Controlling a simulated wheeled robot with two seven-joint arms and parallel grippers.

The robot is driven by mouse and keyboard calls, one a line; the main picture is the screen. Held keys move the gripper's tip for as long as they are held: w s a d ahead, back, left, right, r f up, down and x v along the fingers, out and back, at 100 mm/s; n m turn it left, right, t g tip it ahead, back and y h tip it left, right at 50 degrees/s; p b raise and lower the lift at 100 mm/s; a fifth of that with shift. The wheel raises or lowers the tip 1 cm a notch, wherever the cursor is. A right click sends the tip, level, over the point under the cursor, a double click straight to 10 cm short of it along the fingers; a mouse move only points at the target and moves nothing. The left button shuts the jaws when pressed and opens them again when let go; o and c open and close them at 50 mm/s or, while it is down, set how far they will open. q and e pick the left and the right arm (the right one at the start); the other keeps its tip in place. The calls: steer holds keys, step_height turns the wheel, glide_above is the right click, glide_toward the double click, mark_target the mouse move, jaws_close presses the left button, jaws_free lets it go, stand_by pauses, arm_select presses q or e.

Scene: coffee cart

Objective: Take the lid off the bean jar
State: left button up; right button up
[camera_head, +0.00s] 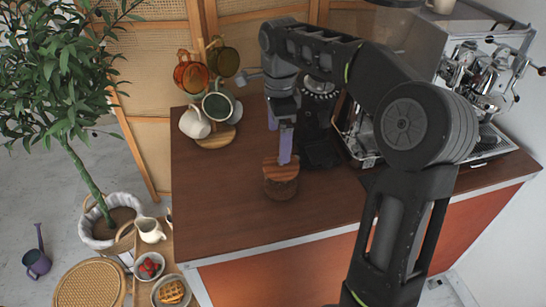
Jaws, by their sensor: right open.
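The bean jar (281,190) is a short, dark brown jar standing on the wooden counter. Its wooden lid (271,166) is on top and looks lighter than the jar body. My right gripper (280,150) comes down from above, with its pale purple fingers pointing down. One fingertip overlaps the lid in the picture; whether it touches the lid I cannot tell. The right gripper is open, with no object seen between its fingers. My left gripper is not in view.
A mug tree (231,136) with several mugs stands left of the gripper. A black grinder (318,150) is close behind the jar, and the espresso machine (452,62) is at right. The counter (225,215) is clear left and front of the jar.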

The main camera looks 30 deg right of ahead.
mark_target(272, 168)
steer(key=shift+s, duration=0.15)
step_height(272, 168, down, 3)
steer(key=b, duration=0.2)
steer(key=shift+r+b, duration=0.15)
steer(key=shift+b, duration=0.15)
steer(key=shift+d+f, duration=0.15)
steer(key=shift+f, duration=0.55)
steer(key=shift+s+f, duration=0.15)
steer(key=shift+f, duration=0.2)
steer(key=shift+d+f, duration=0.1)
steer(key=shift+f, duration=1.4)
